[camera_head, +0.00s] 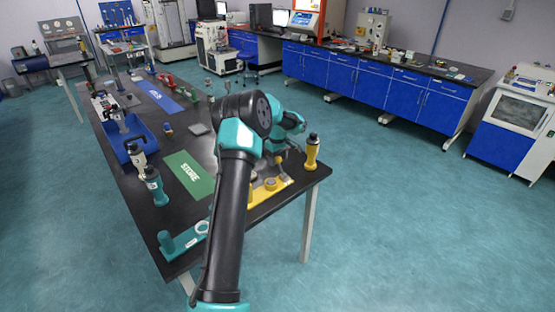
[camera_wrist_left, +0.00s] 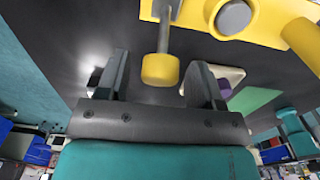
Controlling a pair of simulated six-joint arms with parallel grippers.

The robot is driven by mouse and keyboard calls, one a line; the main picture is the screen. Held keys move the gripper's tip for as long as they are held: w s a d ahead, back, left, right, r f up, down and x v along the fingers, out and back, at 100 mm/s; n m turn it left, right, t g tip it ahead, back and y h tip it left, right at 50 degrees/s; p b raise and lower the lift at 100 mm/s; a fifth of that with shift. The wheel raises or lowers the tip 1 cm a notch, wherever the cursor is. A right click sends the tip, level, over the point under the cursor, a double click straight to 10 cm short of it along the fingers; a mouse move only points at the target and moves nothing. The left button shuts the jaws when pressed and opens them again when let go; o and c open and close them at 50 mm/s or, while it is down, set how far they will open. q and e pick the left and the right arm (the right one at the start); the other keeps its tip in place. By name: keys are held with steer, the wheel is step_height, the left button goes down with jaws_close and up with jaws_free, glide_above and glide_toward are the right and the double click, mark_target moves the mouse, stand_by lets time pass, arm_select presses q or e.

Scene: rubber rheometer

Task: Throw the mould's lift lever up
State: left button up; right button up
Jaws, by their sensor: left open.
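The mould's lift lever shows in the left wrist view as a grey rod with a yellow knob (camera_wrist_left: 161,69) on its end. Its yellow base plate (camera_wrist_left: 272,22) carries a round grey part. In the head view the yellow base (camera_head: 262,195) sits at the near right of the black table, partly hidden by my arm. My left gripper (camera_wrist_left: 160,80) is open, with the knob in the gap between its two fingers. I see space on both sides of the knob. In the head view my arm largely hides this gripper.
A yellow, black-topped tool (camera_head: 312,152) stands at the table's right edge, close to my left wrist. A green STORE mat (camera_head: 188,174), a teal stand (camera_head: 183,243) and a blue bin (camera_head: 122,145) are left of my arm. Open floor lies to the right.

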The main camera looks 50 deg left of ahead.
arm_select(q)
steer(key=shift+f, duration=0.15)
steer(key=shift+c, duration=0.2)
jaws_close()
stand_by(0.3)
